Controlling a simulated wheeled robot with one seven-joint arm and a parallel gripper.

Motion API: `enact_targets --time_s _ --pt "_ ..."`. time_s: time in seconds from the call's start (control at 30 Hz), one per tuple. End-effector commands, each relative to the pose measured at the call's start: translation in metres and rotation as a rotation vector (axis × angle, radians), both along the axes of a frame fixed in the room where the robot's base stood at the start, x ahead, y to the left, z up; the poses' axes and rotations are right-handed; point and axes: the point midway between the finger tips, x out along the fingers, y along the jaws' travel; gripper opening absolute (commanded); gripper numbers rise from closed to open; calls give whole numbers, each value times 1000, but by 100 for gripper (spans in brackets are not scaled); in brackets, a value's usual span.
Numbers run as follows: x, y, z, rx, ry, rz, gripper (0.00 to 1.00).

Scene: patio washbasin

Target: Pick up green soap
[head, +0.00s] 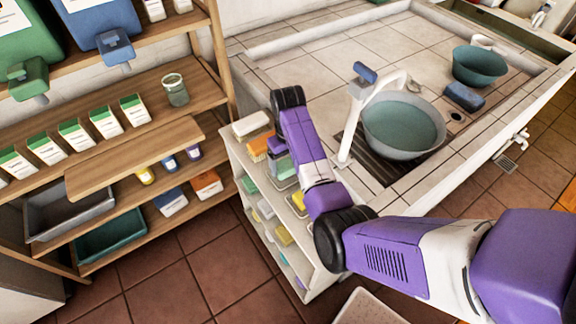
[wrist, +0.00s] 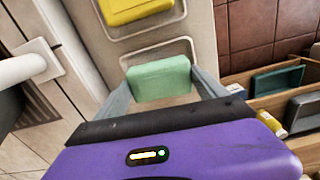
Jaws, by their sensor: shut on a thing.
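The green soap (wrist: 161,80) is a pale green block in the wrist view, between the two grey fingers of my gripper (wrist: 161,90). The fingers are shut on its two ends. An empty-looking soap dish (wrist: 183,45) with a pale raised rim shows just behind it; I cannot tell whether the soap still touches it. In the head view my arm runs over the white soap rack, and the fingers cannot be made out clearly.
A yellow soap (wrist: 135,10) lies in the neighbouring dish. Wooden shelves (head: 150,140) stand left.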

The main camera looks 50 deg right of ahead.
Motion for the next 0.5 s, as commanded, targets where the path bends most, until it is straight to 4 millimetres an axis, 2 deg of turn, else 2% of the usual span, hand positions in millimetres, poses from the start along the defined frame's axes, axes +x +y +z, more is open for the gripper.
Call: enact_targets --time_s 0.5 --pt "0 0 121 0 -1 1 32"
